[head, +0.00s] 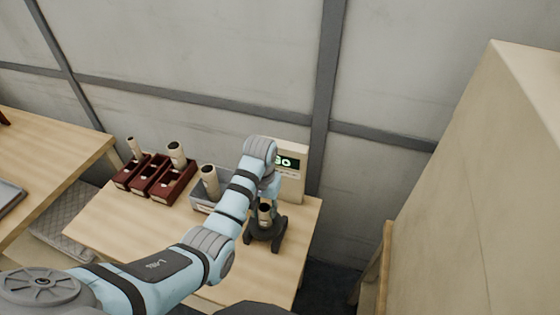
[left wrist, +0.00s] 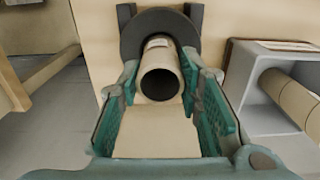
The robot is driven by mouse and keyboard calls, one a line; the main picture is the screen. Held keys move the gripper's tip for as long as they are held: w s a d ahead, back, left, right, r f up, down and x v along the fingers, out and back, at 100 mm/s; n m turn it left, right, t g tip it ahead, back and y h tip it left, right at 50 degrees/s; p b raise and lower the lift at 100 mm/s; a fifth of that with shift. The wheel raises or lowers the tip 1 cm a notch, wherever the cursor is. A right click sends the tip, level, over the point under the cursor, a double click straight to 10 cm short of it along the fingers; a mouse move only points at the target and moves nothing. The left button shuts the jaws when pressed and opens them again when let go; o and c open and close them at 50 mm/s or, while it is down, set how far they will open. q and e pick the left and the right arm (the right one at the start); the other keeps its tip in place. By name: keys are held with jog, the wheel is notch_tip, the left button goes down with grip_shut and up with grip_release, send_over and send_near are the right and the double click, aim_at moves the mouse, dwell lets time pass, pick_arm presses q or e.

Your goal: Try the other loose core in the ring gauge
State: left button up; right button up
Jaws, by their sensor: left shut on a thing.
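My left gripper (left wrist: 160,72) is shut on a tan, hollow core (left wrist: 158,55), its teal fingers on either side of it. In the head view the core (head: 265,212) stands upright at the dark ring gauge (head: 265,232) near the table's right end. In the left wrist view the gauge's dark ring (left wrist: 129,38) shows around the core's far end; how deep the core sits is hidden. A display box (head: 291,180) behind the gauge shows green "GO". Another core (head: 209,178) leans in a grey bin (head: 200,205) left of my arm. My right gripper is not in view.
Dark red bins (head: 160,199) at the table's back left hold cores, two of them sticking up. The wooden table (head: 120,226) is clear in front of the bins. A tall beige panel (head: 480,180) stands at the right, apart from the table.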

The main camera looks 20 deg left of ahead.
pick_arm(q)
jog(key=o, duration=0.9)
jog(key=shift+o, duration=0.2)
